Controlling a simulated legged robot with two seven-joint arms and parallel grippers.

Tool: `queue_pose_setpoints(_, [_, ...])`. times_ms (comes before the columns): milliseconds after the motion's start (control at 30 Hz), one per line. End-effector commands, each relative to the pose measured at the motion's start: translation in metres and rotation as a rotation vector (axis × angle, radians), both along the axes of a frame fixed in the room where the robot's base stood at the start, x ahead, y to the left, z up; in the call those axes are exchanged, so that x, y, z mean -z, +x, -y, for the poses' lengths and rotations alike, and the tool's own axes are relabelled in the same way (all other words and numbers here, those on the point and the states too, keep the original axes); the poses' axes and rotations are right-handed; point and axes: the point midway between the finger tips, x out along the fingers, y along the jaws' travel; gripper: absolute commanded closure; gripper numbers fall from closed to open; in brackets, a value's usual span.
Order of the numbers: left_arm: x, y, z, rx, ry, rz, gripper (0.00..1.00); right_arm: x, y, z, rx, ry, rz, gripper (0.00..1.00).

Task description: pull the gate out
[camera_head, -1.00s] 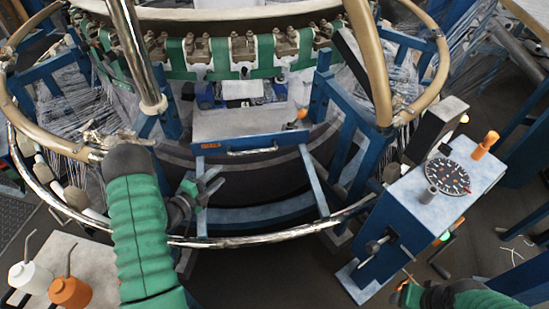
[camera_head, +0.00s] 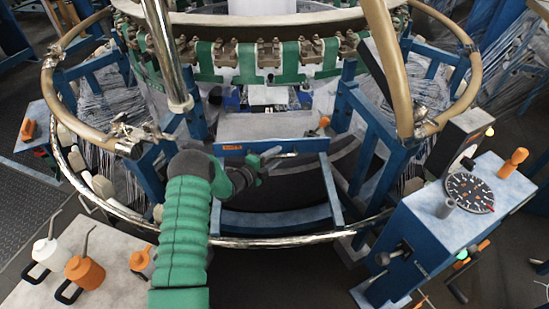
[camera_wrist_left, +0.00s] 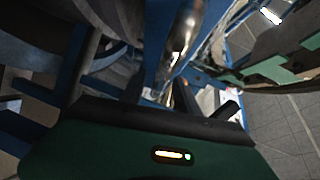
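The gate (camera_head: 240,147) is a blue front panel with a pale grey top, an orange label and a bar handle. It sits at the inner end of two blue rails, below the ring of green clamps. My left gripper (camera_head: 268,157) is at the front of the gate, by the handle, and hides part of it. In the left wrist view its two dark fingers (camera_wrist_left: 182,98) stand apart. I cannot tell whether the handle lies between them. My right gripper is not clearly in view.
A chrome ring (camera_head: 270,241) curves around in front of the rails, under my left arm. A blue control box (camera_head: 430,235) with a dial stands at right. A table (camera_head: 105,285) with oil cans is at lower left. The space between the rails is clear.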

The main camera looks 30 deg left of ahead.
Motion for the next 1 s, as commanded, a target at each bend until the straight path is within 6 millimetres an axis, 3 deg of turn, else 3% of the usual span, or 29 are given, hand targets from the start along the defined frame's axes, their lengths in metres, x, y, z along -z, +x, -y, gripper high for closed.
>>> queue_pose_setpoints(200, [0.0023, -0.0004, -0.0048, -0.002, -0.006, 0.000, 0.65, -0.0001, 0.0000, -0.0001, 0.000, 0.000, 0.000, 0.35])
queue_pose_setpoints(467, [0.0023, -0.0007, -0.0035, -0.002, -0.003, -0.002, 0.99, -0.0001, 0.0000, -0.0003, -0.001, 0.000, 0.000, 0.35])
queue_pose_setpoints(1000, [0.0033, 0.0000, 0.0013, 0.006, -0.005, -0.003, 1.00, 0.0001, 0.0000, -0.0002, 0.000, 0.000, 0.000, 0.35])
